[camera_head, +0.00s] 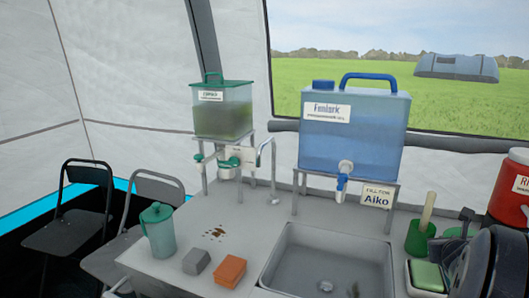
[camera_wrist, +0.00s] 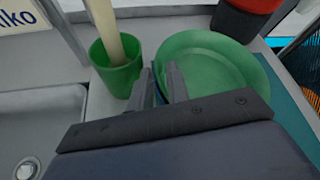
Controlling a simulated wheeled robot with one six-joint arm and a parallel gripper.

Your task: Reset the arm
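My gripper (camera_wrist: 160,80) shows in the wrist view as two grey fingers with a narrow gap between them and no object seen held. It is over the counter, between a green cup (camera_wrist: 120,68) and a green plate or bowl (camera_wrist: 208,72), overlapping the plate's left edge in the picture. I cannot tell whether it touches the plate. In the head view my dark arm fills the lower right, with the gripper end (camera_head: 466,214) beside the green cup (camera_head: 420,238). The arm hides most of the plate there.
A sink (camera_head: 330,262) is left of the cup. A blue water tank (camera_head: 355,130) and a green-lidded dispenser (camera_head: 222,110) stand on racks behind. A pitcher (camera_head: 159,232), grey block (camera_head: 196,262) and orange block (camera_head: 229,272) sit at left. A red container (camera_head: 508,195) is close right.

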